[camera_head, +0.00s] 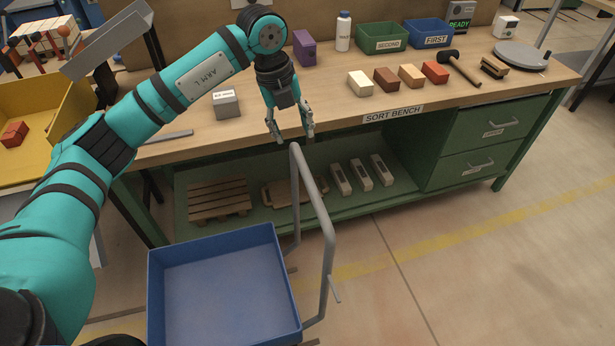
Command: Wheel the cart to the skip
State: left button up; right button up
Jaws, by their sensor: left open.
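The cart shows at the bottom of the head view as a blue tray (225,232) with a grey push handle (328,225) on its right side. The tray looks empty. My left gripper (291,137) points down with its fingers apart, just above the top bar of the handle in the picture. It looks empty, and I cannot tell whether it touches the bar. My right gripper is not in view. A yellow bin (45,125) with a red brick (13,134) in it stands at the left; I cannot tell whether it is the skip.
The sort bench (440,108) stands behind the cart, carrying several bricks, a green box (381,45), a blue box (428,40) and a hammer (462,70). Its lower shelf holds a pallet (219,198). Open floor (450,270) lies at the right.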

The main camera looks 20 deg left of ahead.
aim_at(308, 179)
pick_arm(q)
jog(key=d+f+p, duration=0.1)
jog(key=f, duration=0.4)
jog(key=w+f+p, duration=0.1)
jog(key=f, duration=0.4)
jog(key=d+f+p, duration=0.1)
jog(key=f, duration=0.4)
jog(key=shift+w+d+f, duration=0.2)
jog(key=shift+w+d, duration=0.15)
jog(key=shift+w+d+f, duration=0.1)
jog(key=shift+f, duration=0.55)
grip_shut()
